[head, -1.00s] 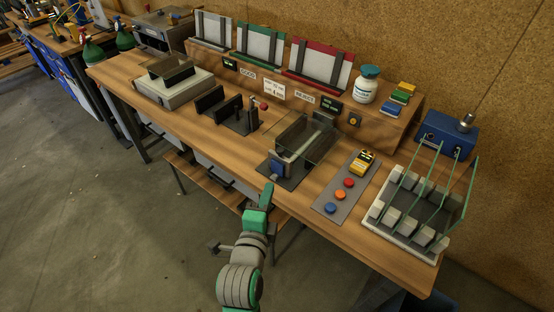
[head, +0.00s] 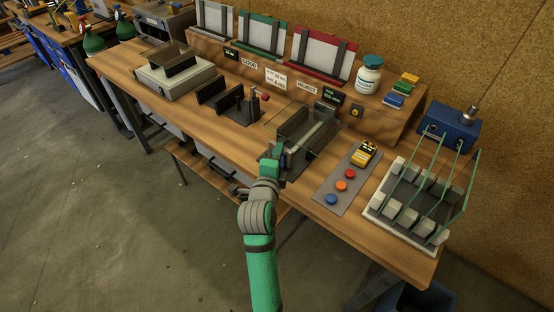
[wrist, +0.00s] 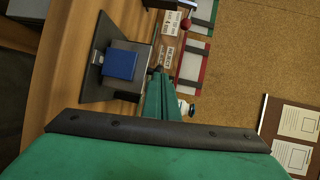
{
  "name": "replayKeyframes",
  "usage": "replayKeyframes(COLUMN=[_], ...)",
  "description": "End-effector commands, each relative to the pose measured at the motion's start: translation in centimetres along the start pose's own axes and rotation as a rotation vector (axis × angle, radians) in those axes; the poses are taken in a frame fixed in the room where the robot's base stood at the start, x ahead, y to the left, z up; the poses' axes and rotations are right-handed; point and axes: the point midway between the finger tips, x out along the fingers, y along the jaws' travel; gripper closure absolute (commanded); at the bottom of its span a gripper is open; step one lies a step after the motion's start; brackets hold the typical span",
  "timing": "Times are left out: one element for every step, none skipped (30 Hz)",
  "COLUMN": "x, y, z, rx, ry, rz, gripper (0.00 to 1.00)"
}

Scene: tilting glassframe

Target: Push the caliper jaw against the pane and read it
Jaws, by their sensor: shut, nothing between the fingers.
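The caliper fixture (head: 318,147) stands near the front middle of the bench, with dark side walls and a pale bar between them. Its blue jaw block (head: 287,161) is at the near end, mostly hidden by my gripper in the head view. In the wrist view the blue block (wrist: 121,65) sits on a dark plate (wrist: 95,90). My gripper (head: 270,155) is shut and empty, close beside the block's near side. In the wrist view its fingertips (wrist: 158,73) are right of the block; I cannot tell if they touch. A pane inside the fixture is not clearly made out.
A rack of upright glass panes (head: 405,205) stands at the right. A button panel (head: 342,185) with a yellow meter (head: 363,153) lies beside the fixture. A raised shelf (head: 300,88) with displays and sorting slots runs along the back. Another dark stand (head: 237,105) is left.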

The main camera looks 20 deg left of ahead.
Motion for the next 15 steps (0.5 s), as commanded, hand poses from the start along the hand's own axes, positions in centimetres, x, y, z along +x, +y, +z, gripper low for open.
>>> replayKeyframes(x=[0.39, 0.55, 0.71, 0.80, 0.87, 0.92, 0.95, 0.96, 0.96, 0.95, 0.95, 0.95, 0.94, 0.94, 1.01], y=[-0.01, 0.01, 0.01, 0.02, 0.02, 0.02, 0.03, 0.03, 0.03, 0.03, 0.03, 0.03, 0.03, 0.03, 0.01], z=[0.03, 0.02, -0.02, -0.07, -0.11, -0.17, -0.28, -0.31, -0.32, -0.32, -0.32, -0.32, -0.32, -0.32, -0.35], rx=[0.000, 0.000, 0.001, 0.001, 0.001, 0.002, 0.002, 0.002, 0.002, 0.002, 0.002, 0.002, 0.002, 0.002, 0.002], ry=[0.000, 0.000, 0.000, 0.001, 0.002, 0.002, 0.003, 0.004, 0.004, 0.004, 0.004, 0.004, 0.004, 0.004, 0.004], rz=[0.000, 0.000, 0.001, 0.001, 0.001, 0.001, 0.001, 0.001, 0.001, 0.001, 0.001, 0.001, 0.001, 0.001, 0.001], gripper=[1.00, 1.00, 1.00, 1.00, 1.00, 1.00, 1.00, 1.00, 1.00, 1.00, 1.00, 1.00, 1.00, 1.00, 1.00])
